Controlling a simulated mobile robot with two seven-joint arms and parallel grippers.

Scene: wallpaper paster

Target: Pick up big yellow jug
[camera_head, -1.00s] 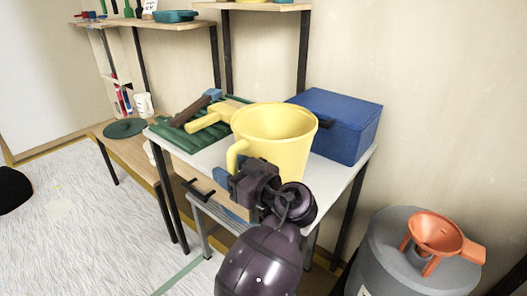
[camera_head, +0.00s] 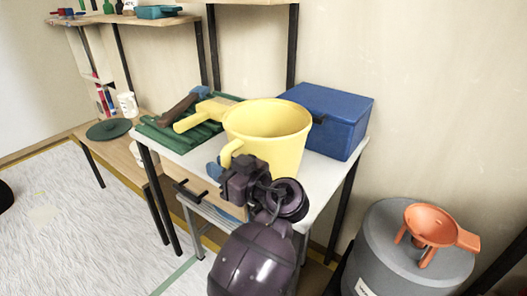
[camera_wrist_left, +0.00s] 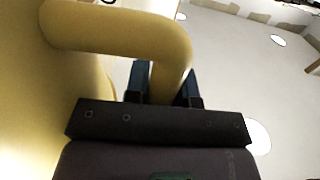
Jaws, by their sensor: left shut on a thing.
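The big yellow jug (camera_head: 268,132) stands upright over the small white-topped table in the head view. I cannot tell whether its base touches the top. Its handle faces left and toward me. My left gripper (camera_head: 229,168) is at the handle, and its arm hides the jug's lower front. In the left wrist view the handle (camera_wrist_left: 120,28) runs between the two dark fingers (camera_wrist_left: 165,82), which are shut on it. The jug's yellow wall (camera_wrist_left: 45,110) fills the left of that view. My right gripper is out of view.
A blue box (camera_head: 333,118) stands on the table right behind the jug. A green ridged tray (camera_head: 160,137) with a brown-handled tool and a yellow-handled brush lies to the left. A grey drum (camera_head: 400,255) with an orange funnel (camera_head: 432,222) stands at the right.

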